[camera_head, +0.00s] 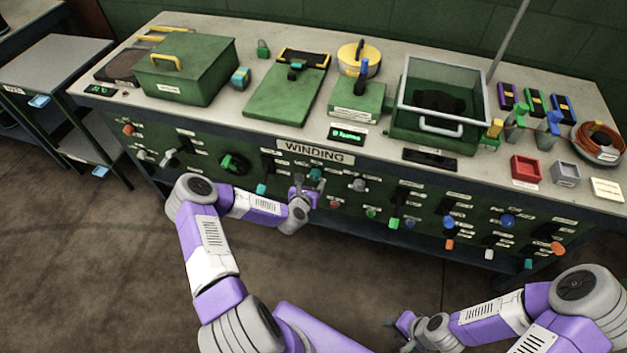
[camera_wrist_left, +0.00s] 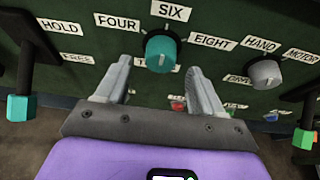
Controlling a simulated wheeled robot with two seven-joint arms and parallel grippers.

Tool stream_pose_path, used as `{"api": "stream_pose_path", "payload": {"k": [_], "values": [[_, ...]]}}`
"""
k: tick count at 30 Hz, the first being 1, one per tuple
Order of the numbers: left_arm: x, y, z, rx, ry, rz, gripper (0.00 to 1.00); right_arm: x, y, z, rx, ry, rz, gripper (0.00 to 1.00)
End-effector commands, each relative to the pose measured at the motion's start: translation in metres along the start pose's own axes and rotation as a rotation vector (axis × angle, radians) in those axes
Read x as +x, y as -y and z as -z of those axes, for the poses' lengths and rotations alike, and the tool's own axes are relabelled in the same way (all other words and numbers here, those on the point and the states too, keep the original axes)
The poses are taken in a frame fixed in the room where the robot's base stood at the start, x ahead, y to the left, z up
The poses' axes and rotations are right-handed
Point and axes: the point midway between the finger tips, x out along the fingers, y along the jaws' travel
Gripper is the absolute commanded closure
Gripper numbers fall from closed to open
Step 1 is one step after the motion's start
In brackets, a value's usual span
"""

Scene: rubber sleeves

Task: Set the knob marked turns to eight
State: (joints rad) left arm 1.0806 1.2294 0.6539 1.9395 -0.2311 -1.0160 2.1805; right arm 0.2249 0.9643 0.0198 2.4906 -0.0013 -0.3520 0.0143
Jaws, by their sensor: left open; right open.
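A teal knob (camera_wrist_left: 161,50) sits on the green panel, with labels FOUR to its left, SIX above and EIGHT to its right. A label just below it is mostly hidden, with only a T readable. A small pale mark shows low on the knob's face; I cannot tell for sure which label it points at. The knob also shows in the head view (camera_head: 316,173). My left gripper (camera_wrist_left: 159,76) is open, its fingers either side of and below the knob, apart from it. In the head view my left gripper (camera_head: 306,187) is at the panel. My right gripper (camera_head: 402,323) is open, low and away from the panel.
A grey knob (camera_wrist_left: 265,73) by the HAND and MOTOR labels is to the right. A teal-tipped lever (camera_wrist_left: 20,105) by HOLD sticks out at left, and a green-tipped lever (camera_wrist_left: 303,138) at right. The WINDING sign (camera_head: 316,152) is above on the bench front.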

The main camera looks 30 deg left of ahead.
Motion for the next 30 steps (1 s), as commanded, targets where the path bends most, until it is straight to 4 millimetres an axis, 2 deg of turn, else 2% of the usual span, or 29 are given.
{"api": "stream_pose_path", "payload": {"k": [1,6,17,20,28,30], "values": [[0.009,0.000,0.001,0.002,0.002,-0.001,0.32,0.003,-0.001,0.000,0.000,0.000,0.000,0.60],[0.026,0.000,0.001,0.004,0.000,0.001,0.32,0.007,-0.003,0.000,0.000,0.000,0.000,0.60],[0.032,0.000,0.000,0.003,-0.001,0.001,0.32,0.007,-0.003,0.000,0.000,0.000,0.000,0.60],[0.032,0.000,0.000,0.003,-0.001,0.001,0.44,0.007,-0.003,0.000,0.000,0.000,0.000,0.60],[0.032,0.000,0.000,0.003,-0.001,0.001,0.86,0.007,-0.003,0.000,0.000,0.000,0.000,0.60],[0.032,0.000,0.000,0.004,-0.001,0.001,0.87,0.007,-0.003,0.000,0.000,0.000,0.000,0.60]]}}
